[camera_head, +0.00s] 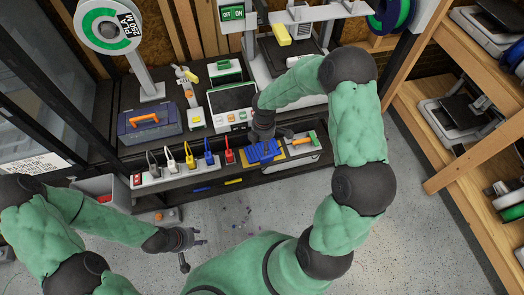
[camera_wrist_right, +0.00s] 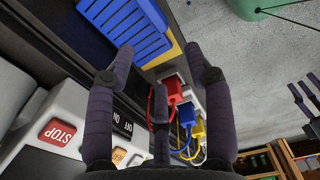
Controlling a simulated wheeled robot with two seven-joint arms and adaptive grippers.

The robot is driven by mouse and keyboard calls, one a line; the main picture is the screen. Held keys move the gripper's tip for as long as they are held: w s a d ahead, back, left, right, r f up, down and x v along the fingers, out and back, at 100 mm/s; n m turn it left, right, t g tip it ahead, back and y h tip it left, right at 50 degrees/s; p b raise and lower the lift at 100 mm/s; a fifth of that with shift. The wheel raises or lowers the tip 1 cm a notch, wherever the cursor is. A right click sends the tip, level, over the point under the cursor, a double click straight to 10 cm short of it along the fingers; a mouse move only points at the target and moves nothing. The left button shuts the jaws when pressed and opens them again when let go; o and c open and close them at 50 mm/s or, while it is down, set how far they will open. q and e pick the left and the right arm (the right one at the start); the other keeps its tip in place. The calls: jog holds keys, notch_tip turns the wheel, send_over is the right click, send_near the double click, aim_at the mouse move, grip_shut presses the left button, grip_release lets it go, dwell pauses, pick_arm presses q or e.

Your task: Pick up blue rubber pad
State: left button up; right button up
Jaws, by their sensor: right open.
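The blue rubber pad (camera_head: 264,152) is a ribbed slab at the front of the bench, lying on a yellow surface (camera_head: 290,153). In the right wrist view the pad (camera_wrist_right: 125,28) shows at the top, beyond the fingertips. My right gripper (camera_head: 270,134) is just behind the pad in the head view and partly hidden by its own arm. In the wrist view its fingers (camera_wrist_right: 160,68) are apart with nothing between them. My left gripper (camera_head: 198,240) is over the floor at lower left, away from the pad, fingers spread and empty.
A power strip with several coloured plugs (camera_head: 190,162) runs left of the pad. A control box with a STOP button (camera_wrist_right: 58,132) is close to my right gripper. A toolbox (camera_head: 150,122) stands at left, and an orange-handled tool (camera_head: 303,139) lies right of the pad.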

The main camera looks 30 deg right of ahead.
jog(key=shift+n, duration=0.3)
jog(key=f, duration=0.1)
jog(key=d+f+b, duration=0.1)
jog(key=f, duration=0.1)
jog(key=f+b, duration=0.1)
jog(key=f, duration=0.1)
jog(key=shift+d, duration=0.4)
jog(key=shift+f+b, duration=1.5)
jog(key=shift+f, duration=1)
pick_arm(q)
jog(key=x, duration=0.2)
jog(key=a+x, duration=0.1)
jog(key=x, duration=0.1)
jog(key=shift+s+d+f, duration=0.15)
jog(key=shift+f, duration=0.4)
pick_arm(e)
grip_shut()
